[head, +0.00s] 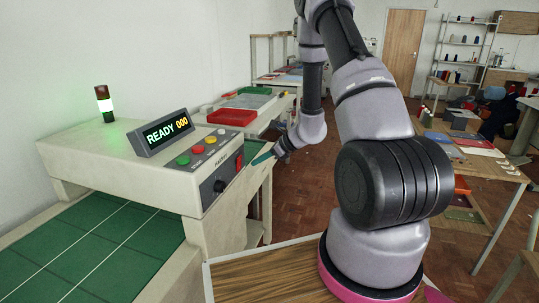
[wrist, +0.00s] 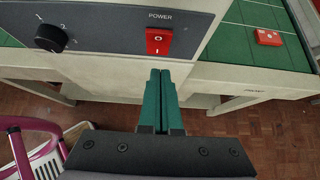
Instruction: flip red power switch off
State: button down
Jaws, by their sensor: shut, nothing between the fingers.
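The red power switch (wrist: 159,41) sits on the dark control panel (wrist: 100,20) under the word POWER in the wrist view. It has an O mark on its upper half and an I mark on its lower half; I cannot tell which half is pressed in. In the head view the switch (head: 239,162) shows at the panel's right end. My gripper (wrist: 160,72) has green fingers, closed together and empty. In the wrist view the tips appear just below the switch. In the head view my gripper (head: 262,158) is right of the panel, seemingly apart from it.
The display (head: 166,132) reads READY 000 and the signal tower (head: 104,104) glows green. A black knob (wrist: 50,38) is left of the switch. A small red box (wrist: 268,37) lies on green matting. A pink-framed stool (wrist: 35,145) stands lower left.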

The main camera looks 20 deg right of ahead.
aim_at(241, 156)
jog(key=shift+w+a+r, duration=0.15)
jog(key=shift+w+a, duration=0.4)
jog(key=shift+a, duration=0.25)
jog(key=shift+w+a+r, duration=0.15)
jog(key=shift+w+a, duration=0.4)
jog(key=shift+a, duration=0.25)
jog(key=shift+w+a+r, duration=0.1)
jog(key=shift+w+a, duration=0.1)
jog(key=shift+a, duration=0.1)
jog(key=shift+r, duration=0.15)
jog(key=shift+r, duration=0.65)
jog(key=shift+d, duration=0.15)
